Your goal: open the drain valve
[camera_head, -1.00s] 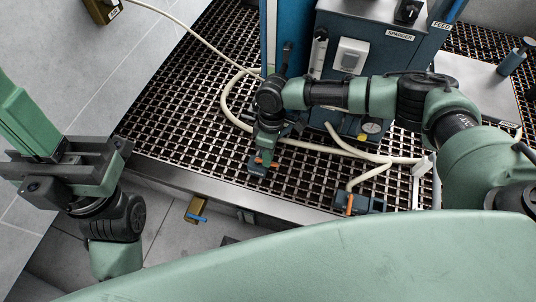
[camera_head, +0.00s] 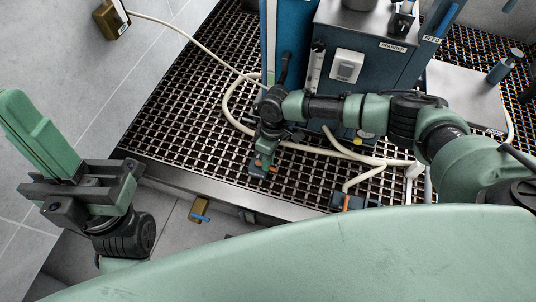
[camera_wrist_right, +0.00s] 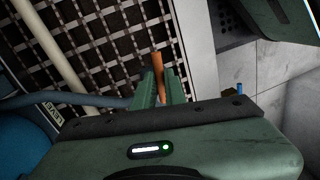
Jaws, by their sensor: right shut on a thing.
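The orange handle (camera_head: 273,169) shows only partly in the head view. I cannot read a label that marks it as the drain valve.
A second blue valve block (camera_head: 352,202) with an orange handle lies to the right, partly behind my body. A brass valve (camera_head: 199,207) with a blue handle sits below the grating edge. Cream hoses (camera_head: 325,152) curve over the grating. The blue machine (camera_head: 373,50) stands behind.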

